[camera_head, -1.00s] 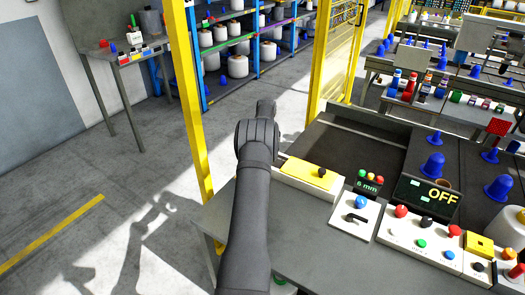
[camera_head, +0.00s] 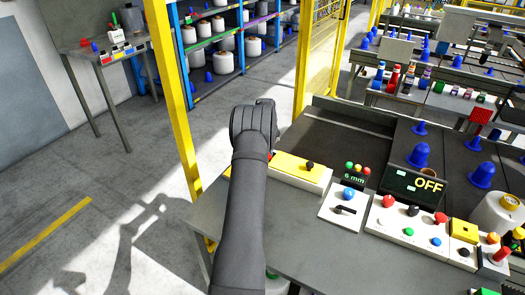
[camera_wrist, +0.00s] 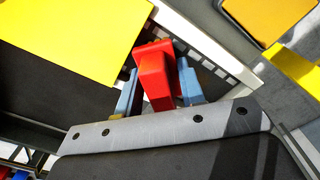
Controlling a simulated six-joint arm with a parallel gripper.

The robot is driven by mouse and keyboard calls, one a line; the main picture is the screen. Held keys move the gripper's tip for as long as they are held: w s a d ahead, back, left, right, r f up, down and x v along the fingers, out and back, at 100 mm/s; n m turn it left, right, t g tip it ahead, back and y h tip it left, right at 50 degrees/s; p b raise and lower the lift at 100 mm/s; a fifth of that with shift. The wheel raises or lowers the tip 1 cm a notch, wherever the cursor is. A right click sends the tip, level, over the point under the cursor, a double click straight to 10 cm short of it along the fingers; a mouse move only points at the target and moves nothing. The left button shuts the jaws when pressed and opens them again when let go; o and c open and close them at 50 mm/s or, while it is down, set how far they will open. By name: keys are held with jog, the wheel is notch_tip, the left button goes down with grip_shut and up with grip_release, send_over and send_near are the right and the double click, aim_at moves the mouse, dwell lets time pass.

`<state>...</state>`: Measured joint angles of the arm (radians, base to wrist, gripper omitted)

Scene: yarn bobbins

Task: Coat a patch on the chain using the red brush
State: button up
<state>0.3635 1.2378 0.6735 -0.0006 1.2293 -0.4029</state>
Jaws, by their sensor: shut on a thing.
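My gripper (camera_wrist: 158,88) shows in the wrist view with its two blue-grey fingers closed on a red, block-like handle, which I take for the red brush (camera_wrist: 154,75). The handle stands between the fingers, and its far end with any bristles is hidden or too small to make out. In the head view my dark arm hides the gripper, with only a speck of red beside it. I cannot make out the chain for certain in either view. A narrow black and white slotted strip (camera_wrist: 220,66) runs past the fingers in the wrist view.
A yellow-topped block (camera_head: 297,166) lies at the bench's left end, close to my arm; a yellow surface (camera_wrist: 65,40) fills the wrist view's upper left. Right of it are a lever box (camera_head: 343,209), button panels (camera_head: 405,224) and an OFF display (camera_head: 418,184). A yellow post (camera_head: 172,100) stands left.

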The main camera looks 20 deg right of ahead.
jog(key=shift+s+d, duration=0.95)
jog(key=shift+d, duration=0.05)
jog(key=shift+s+d+f, duration=0.15)
jog(key=shift+s+d, duration=0.05)
jog(key=shift+s, duration=0.05)
jog(key=shift+c, duration=0.4)
jog(key=shift+s+d, duration=0.2)
jog(key=shift+d, duration=0.05)
jog(key=shift+c, duration=1.3)
jog(key=shift+w+a, duration=4.1)
jog(key=shift+a, duration=0.05)
notch_tip(320, 180, up, 6)
jog(key=shift+r, duration=1.6)
